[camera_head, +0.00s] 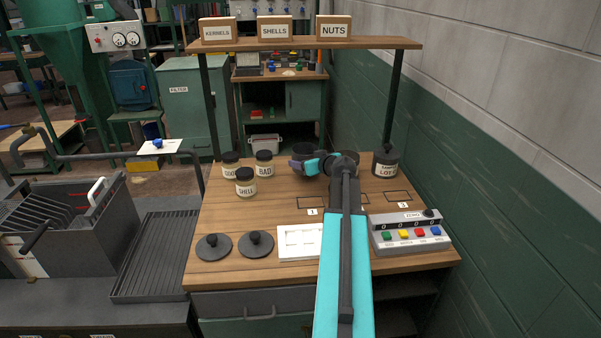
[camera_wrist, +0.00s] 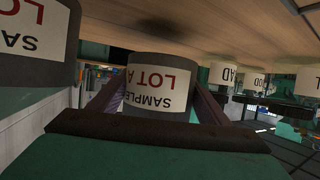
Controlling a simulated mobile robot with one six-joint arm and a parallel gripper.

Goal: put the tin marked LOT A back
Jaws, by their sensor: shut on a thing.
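The tin marked LOT A (camera_wrist: 158,92) is between my gripper's fingers (camera_wrist: 155,105) in the wrist view, its label facing the camera. That view is upside down, with the table at the top. A dark shadow on the wood suggests the tin is a little above the table. In the head view my gripper (camera_head: 306,165) is at the back middle of the bench, shut around a dark tin (camera_head: 304,150). A second tin, its label cut off, is close by at the left of the wrist view (camera_wrist: 38,50). Another dark LOT tin (camera_head: 386,164) stands back right, its letter unclear.
Several labelled jars (camera_head: 245,183) stand left of my gripper. Two dark lids (camera_head: 256,244), a white tray (camera_head: 299,242) and a button panel (camera_head: 411,235) are in front. Outlined squares (camera_head: 397,196) mark the table. A shelf (camera_head: 300,44) crosses above; a wall (camera_head: 480,170) bounds the right.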

